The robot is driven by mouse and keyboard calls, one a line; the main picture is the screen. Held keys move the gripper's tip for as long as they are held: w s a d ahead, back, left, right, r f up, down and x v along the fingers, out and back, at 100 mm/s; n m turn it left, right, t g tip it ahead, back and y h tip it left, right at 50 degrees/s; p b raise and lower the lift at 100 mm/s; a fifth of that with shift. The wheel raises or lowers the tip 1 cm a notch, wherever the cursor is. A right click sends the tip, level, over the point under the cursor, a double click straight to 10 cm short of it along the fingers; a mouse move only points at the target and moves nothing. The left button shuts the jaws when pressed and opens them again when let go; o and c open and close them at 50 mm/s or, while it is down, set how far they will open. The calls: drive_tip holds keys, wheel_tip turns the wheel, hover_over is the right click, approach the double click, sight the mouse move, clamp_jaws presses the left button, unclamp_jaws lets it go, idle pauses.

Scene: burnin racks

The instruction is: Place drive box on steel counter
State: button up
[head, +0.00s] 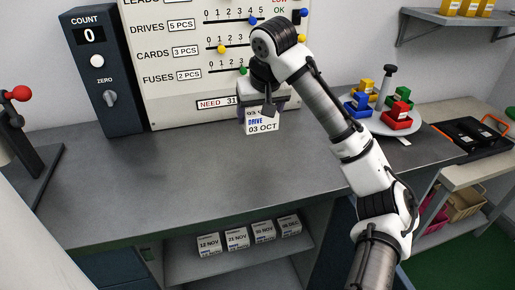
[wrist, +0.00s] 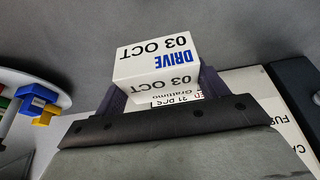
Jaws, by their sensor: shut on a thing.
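The drive box (head: 262,123) is a small white box with blue "DRIVE" lettering and "03 OCT". My gripper (head: 262,108) is shut on it and holds it over the steel counter (head: 180,170), in front of the board. In the wrist view the drive box (wrist: 158,62) sits between the two dark fingers of my gripper (wrist: 155,85), its label upside down. I cannot tell whether its underside touches the counter. The counter is grey and bare beneath and to the left of the box.
A carousel (head: 392,122) with coloured blocks stands right on the counter. A count box (head: 97,70) and a red-knobbed lever (head: 18,93) are at left. The board (head: 185,60) stands behind. Several dated boxes (head: 237,238) sit on the shelf below. The counter's middle is clear.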

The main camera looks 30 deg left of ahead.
wheel_tip(320, 180, down, 11)
drive_tip(key=shift+r+p, duration=0.1)
drive_tip(key=shift+p, duration=0.3)
drive_tip(key=o, duration=1)
drive_tip(key=shift+o, duration=0.2)
